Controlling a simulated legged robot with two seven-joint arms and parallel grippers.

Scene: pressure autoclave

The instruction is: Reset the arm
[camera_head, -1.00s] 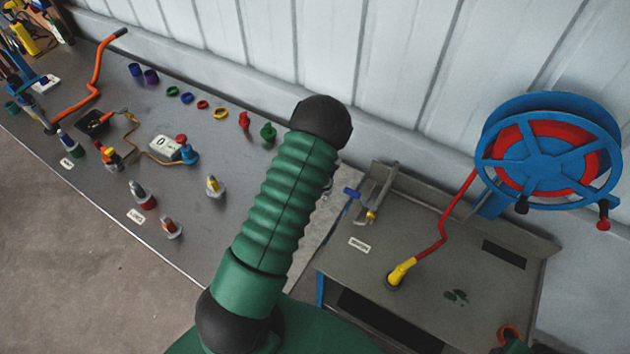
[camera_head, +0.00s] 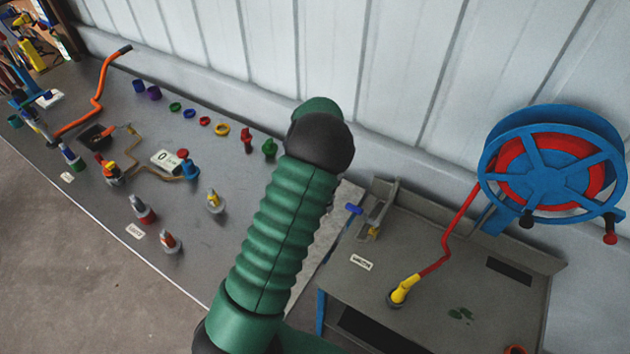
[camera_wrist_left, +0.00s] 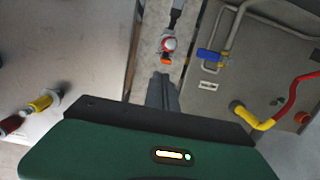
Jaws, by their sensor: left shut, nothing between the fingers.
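My green and black arm rises through the middle of the head view, and its far end hides the gripper there. In the left wrist view my left gripper (camera_wrist_left: 163,84) is shut and empty, its grey fingers together. It is over the gap between two grey tables. A red-and-white capped object (camera_wrist_left: 169,45) with an orange tip shows just beyond the fingertips, apparently apart from them. My right gripper is not in view.
The left table (camera_head: 115,208) holds bottles, coloured rings, a brown pipe and an orange handle (camera_head: 97,92). The right table (camera_head: 420,290) has a yellow-and-red hose (camera_head: 405,289) leading to a blue reel (camera_head: 556,168). A white wall (camera_head: 400,60) stands behind.

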